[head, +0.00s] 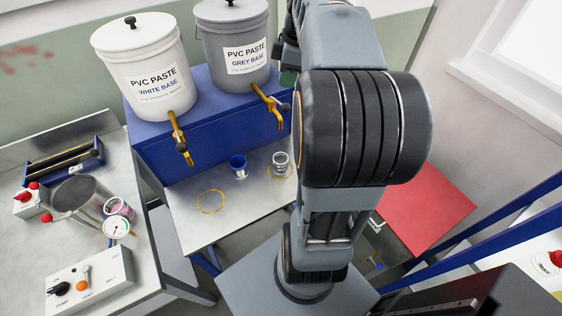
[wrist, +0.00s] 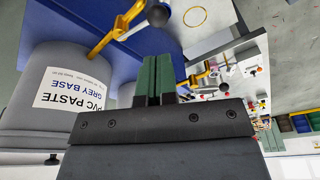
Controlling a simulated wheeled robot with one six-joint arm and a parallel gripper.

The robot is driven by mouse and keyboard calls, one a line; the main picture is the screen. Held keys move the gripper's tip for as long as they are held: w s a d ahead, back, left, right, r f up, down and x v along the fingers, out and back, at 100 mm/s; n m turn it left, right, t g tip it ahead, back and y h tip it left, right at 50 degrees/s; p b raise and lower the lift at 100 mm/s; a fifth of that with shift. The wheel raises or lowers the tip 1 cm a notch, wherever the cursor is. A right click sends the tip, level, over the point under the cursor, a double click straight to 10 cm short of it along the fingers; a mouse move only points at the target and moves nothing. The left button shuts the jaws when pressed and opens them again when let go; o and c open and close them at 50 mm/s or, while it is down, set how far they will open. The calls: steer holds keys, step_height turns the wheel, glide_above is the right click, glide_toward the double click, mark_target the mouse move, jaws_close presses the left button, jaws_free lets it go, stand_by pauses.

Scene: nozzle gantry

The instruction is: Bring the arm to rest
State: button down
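My arm rises through the middle right of the head view, bent, with its upper end beside the grey bucket. My gripper (wrist: 156,80) shows in the wrist view with its two green fingers side by side and nothing seen between them; it looks shut and empty. In the head view the gripper is mostly hidden behind the arm. The grey PVC paste bucket (head: 233,45) stands close by and also fills the left of the wrist view (wrist: 45,75). Its yellow tap (wrist: 118,30) is near the fingers in that picture.
The white paste bucket (head: 143,65) stands on the blue stand (head: 205,130). Below, a blue cup (head: 238,167) and a clear cup (head: 281,164) stand on the metal table (head: 225,228). A left bench (head: 30,240) holds a gauge and control box. A red surface (head: 425,205) lies right.

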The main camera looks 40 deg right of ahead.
steer(key=shift+r+p, duration=0.4)
steer(key=shift+r, duration=0.45)
steer(key=shift+w+d+f+m, duration=0.1)
steer(key=shift+w+d+m, duration=0.1)
steer(key=shift+m, duration=0.9)
steer(key=f+m, duration=0.2)
steer(key=m, duration=0.1)
steer(key=f+m+h, duration=0.1)
steer(key=m, duration=0.1)
steer(key=shift+s+f, duration=0.2)
steer(key=shift+s, duration=0.05)
steer(key=s+a+f+m+t, duration=0.1)
steer(key=s+a+f, duration=0.2)
steer(key=a, duration=0.6)
steer(key=s+a+f+m+t, duration=0.2)
steer(key=s+a+f, duration=0.1)
steer(key=a, duration=0.6)
steer(key=shift+s+a+h, duration=0.2)
steer(key=shift+s+h, duration=0.1)
steer(key=shift+h, duration=0.1)
